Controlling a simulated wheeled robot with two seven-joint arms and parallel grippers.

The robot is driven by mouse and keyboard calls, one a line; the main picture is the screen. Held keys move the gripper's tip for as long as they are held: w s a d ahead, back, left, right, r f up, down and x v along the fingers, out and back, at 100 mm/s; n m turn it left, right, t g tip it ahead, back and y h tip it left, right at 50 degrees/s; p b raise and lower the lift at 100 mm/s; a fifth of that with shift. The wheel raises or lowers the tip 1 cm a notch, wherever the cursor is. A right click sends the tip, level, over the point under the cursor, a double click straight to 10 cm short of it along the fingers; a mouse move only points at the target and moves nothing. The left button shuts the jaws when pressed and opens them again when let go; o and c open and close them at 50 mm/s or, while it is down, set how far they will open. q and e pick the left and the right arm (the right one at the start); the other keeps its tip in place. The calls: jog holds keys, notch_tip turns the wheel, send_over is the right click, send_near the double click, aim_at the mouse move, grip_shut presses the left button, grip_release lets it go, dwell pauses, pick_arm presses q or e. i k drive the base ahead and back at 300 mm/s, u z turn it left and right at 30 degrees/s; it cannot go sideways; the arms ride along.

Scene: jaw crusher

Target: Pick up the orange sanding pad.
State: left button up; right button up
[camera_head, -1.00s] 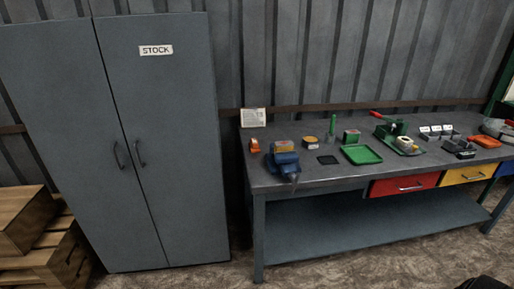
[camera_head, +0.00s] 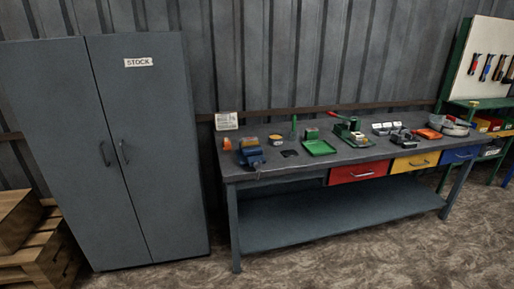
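A flat orange item (camera_head: 428,134), which looks like the sanding pad, lies on the right part of the workbench top (camera_head: 290,172), next to a round grey pan-like thing (camera_head: 448,125). It is small in view and its details cannot be made out. A second orange thing (camera_head: 227,144), small and upright, stands at the bench's left end; what it is cannot be told. Neither of my grippers is in view.
A blue vise (camera_head: 250,156), a green tray (camera_head: 319,147) and several small items crowd the bench. Red (camera_head: 359,173), yellow and blue drawers are shut below. A grey STOCK cabinet (camera_head: 150,190) and wooden pallets (camera_head: 40,250) stand left. Floor in front is clear.

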aim_at(226, 146)
jog(key=z, duration=0.45)
jog(key=i, duration=0.5)
jog(key=z, duration=0.5)
